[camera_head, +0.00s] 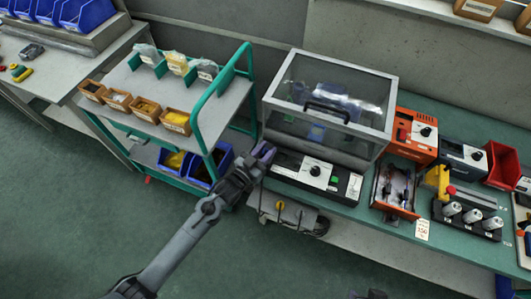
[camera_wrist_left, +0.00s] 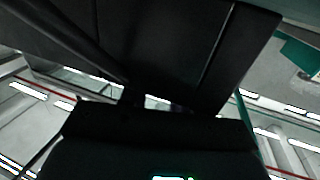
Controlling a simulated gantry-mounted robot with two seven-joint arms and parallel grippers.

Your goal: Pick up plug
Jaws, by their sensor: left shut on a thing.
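My left gripper (camera_head: 263,154) is at the front left corner of the tester with the clear lid, just above the bench edge. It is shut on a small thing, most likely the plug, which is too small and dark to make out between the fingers. In the left wrist view, large dark shapes fill the middle and hide what is held. A dark piece at the bottom edge (camera_head: 371,294) seems to be the tip of my right gripper; its fingers cannot be made out.
The clear-lidded box (camera_head: 330,105) stands on the green bench behind a control panel (camera_head: 315,172). To its right are an orange unit (camera_head: 412,135), a dark unit (camera_head: 463,160) and a red bin (camera_head: 503,165). A teal-framed cart (camera_head: 215,110) stands to the left. Floor at front left is clear.

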